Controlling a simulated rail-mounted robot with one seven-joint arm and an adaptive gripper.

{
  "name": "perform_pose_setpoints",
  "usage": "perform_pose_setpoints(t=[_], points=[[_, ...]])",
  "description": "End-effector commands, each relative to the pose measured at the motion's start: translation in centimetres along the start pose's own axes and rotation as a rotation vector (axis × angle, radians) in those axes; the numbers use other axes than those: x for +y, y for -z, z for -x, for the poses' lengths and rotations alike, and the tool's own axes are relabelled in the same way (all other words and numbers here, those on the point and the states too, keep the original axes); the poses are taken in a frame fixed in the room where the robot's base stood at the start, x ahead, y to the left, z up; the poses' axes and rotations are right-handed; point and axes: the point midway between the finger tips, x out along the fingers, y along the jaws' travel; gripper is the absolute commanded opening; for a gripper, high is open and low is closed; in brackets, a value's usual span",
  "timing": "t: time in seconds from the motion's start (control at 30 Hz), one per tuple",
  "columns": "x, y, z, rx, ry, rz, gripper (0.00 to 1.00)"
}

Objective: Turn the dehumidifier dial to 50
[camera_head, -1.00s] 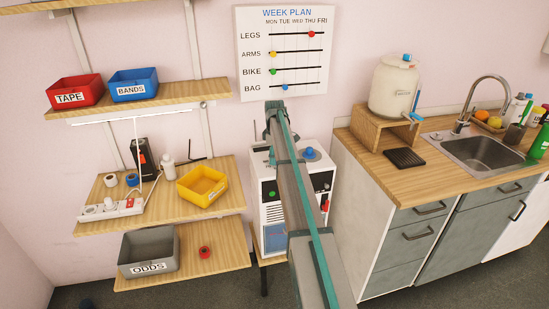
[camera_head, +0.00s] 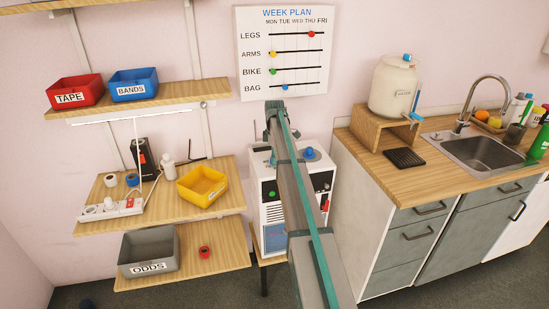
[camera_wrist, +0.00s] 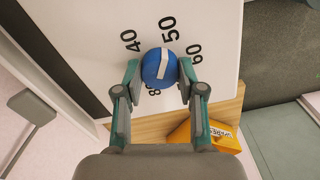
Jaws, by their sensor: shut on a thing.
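The blue dial (camera_wrist: 151,66) sits on a white panel (camera_wrist: 100,20) in the wrist view. The printed numbers 40, 50 and 60 are around it, and another number is partly hidden below. The dial's white bar lies nearly in line with the 50. My gripper (camera_wrist: 160,75) is shut on the dial, one finger on its left side and one on its right.
Shelves with a yellow bin (camera_head: 203,185) and a grey odds bin (camera_head: 148,252) stand left of the dehumidifier. A counter (camera_head: 445,165) with a sink is close on the right. The week plan board (camera_head: 245,85) hangs above.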

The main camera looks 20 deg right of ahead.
Motion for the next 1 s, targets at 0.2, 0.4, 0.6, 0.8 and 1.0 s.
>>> perform_pose_setpoints(t=[0.2,0.4,0.6,0.8,1.0], points=[[0.0,0.0,0.0,0.000,0.000,-0.001,0.61],[0.0,0.0,0.0,0.000,0.000,-0.001,0.64],[0.0,0.0,0.3,0.000,-0.001,-0.001,0.64],[0.1,0.0,2.5,0.000,-0.002,-0.001,0.64],[0.1,0.0,6.3,0.000,-0.002,-0.001,0.64]])
